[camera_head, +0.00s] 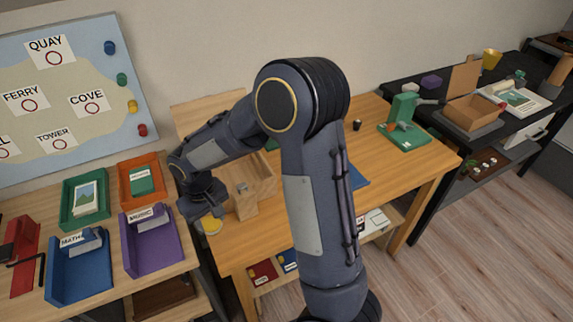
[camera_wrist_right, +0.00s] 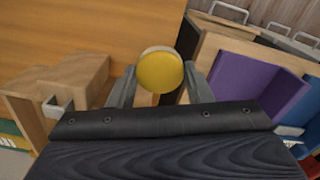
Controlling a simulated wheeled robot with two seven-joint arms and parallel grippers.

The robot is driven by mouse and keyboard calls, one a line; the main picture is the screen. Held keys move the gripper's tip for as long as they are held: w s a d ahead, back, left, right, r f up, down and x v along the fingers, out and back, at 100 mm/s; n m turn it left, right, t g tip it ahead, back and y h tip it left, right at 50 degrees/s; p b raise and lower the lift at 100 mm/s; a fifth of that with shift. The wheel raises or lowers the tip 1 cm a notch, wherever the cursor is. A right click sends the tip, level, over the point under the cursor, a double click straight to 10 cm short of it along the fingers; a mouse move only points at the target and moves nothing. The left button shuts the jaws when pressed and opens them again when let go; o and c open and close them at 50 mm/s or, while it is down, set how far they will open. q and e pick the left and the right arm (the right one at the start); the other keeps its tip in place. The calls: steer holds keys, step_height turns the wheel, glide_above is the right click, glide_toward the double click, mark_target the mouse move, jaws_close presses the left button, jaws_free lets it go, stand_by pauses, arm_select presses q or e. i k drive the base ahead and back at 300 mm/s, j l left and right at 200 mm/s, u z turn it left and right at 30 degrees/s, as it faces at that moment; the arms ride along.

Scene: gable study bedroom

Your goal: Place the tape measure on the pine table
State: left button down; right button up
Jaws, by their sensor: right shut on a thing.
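The tape measure (camera_head: 210,225) shows as a small yellow disc at my right gripper (camera_head: 207,218). In the right wrist view the yellow round face of the tape measure (camera_wrist_right: 160,72) sits between the two grey fingers (camera_wrist_right: 158,88), which are shut on it. The pine table (camera_head: 378,165) stands in the middle of the head view. The gripper is near its front left corner; I cannot tell the height of the tape measure above the top. My right arm hides the middle of the table. My left gripper is not in view.
A wooden box (camera_head: 262,178) and a small wooden block (camera_head: 245,207) stand right of the gripper. Purple (camera_head: 150,255) and blue (camera_head: 80,278) trays are on the left bench. A green stand (camera_head: 405,138) is at the table's right, with bare top left of it.

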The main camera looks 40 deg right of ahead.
mark_target(388, 167)
steer(key=k+l, duration=0.15)
steer(key=l, duration=0.3)
steer(key=k+l+u, duration=0.15)
steer(key=l, duration=0.25)
steer(key=k+l, duration=0.15)
steer(key=l, duration=0.3)
steer(key=k+l+u, duration=0.15)
steer(key=l, duration=0.25)
steer(key=k+l, duration=0.2)
steer(key=l, duration=0.2)
steer(key=l+u, duration=0.1)
steer(key=l, duration=0.45)
steer(key=k+l, duration=0.1)
steer(key=l, duration=0.45)
steer(key=i+u, duration=0.05)
